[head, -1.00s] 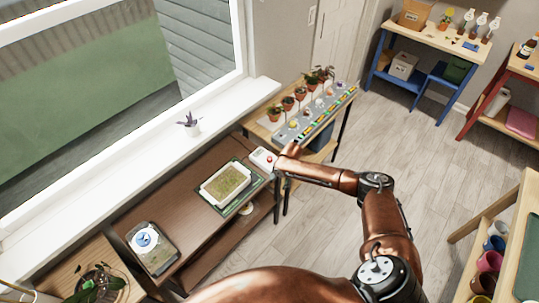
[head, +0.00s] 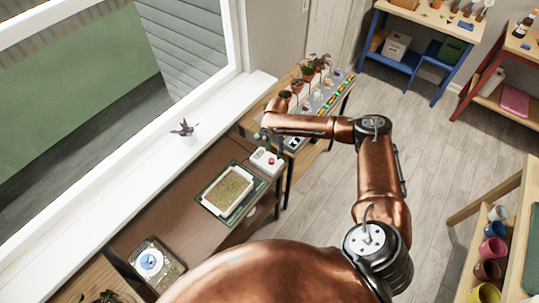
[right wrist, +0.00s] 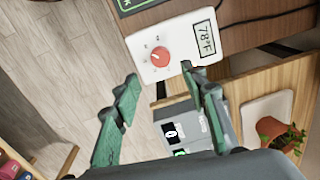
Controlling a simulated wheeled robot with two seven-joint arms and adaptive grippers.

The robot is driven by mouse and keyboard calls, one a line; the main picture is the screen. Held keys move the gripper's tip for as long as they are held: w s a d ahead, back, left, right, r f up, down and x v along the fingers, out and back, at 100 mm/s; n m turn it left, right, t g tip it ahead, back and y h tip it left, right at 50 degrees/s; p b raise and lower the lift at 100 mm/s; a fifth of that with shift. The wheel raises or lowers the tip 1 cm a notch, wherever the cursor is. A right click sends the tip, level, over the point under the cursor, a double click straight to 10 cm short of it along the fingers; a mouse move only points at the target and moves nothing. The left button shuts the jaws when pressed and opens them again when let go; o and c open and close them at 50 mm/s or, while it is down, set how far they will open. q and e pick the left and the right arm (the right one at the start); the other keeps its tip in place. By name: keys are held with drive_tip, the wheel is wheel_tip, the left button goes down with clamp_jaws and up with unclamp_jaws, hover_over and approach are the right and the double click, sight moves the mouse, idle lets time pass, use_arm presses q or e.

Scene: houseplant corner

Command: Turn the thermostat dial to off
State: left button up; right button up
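The thermostat (head: 266,161) is a small white box with a red dial, at the far right end of the brown table. In the right wrist view the thermostat (right wrist: 180,58) shows its round red dial (right wrist: 160,57) and a display reading 78°F. Small marks surround the dial, too small to read. My right gripper (right wrist: 163,92) is open, its two green-padded fingers apart. The dial lies beyond the fingertips, between their lines, and nothing touches it. In the head view the right gripper (head: 264,138) is just behind the thermostat, small and partly hidden. My left gripper is not in view.
A white tray (head: 211,206) on a green mat is beside the thermostat. A grey panel (right wrist: 185,128) with small displays and a potted plant (right wrist: 280,133) are on the adjoining wooden table. The window sill (head: 130,187) runs behind the brown table.

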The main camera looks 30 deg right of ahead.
sight(272, 160)
drive_tip(key=f, duration=0.5)
drive_tip(key=shift+w+a+f, duration=0.15)
drive_tip(key=shift+w+a, duration=0.05)
drive_tip(key=shift+a, duration=0.2)
drive_tip(key=shift+f+b, duration=0.3)
drive_tip(key=shift+d+f, duration=0.1)
drive_tip(key=shift+f, duration=0.15)
drive_tip(key=shift+s, duration=0.1)
drive_tip(key=c, duration=0.7)
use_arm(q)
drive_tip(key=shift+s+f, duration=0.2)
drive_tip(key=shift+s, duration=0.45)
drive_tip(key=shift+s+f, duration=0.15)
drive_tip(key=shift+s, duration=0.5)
use_arm(e)
clamp_jaws()
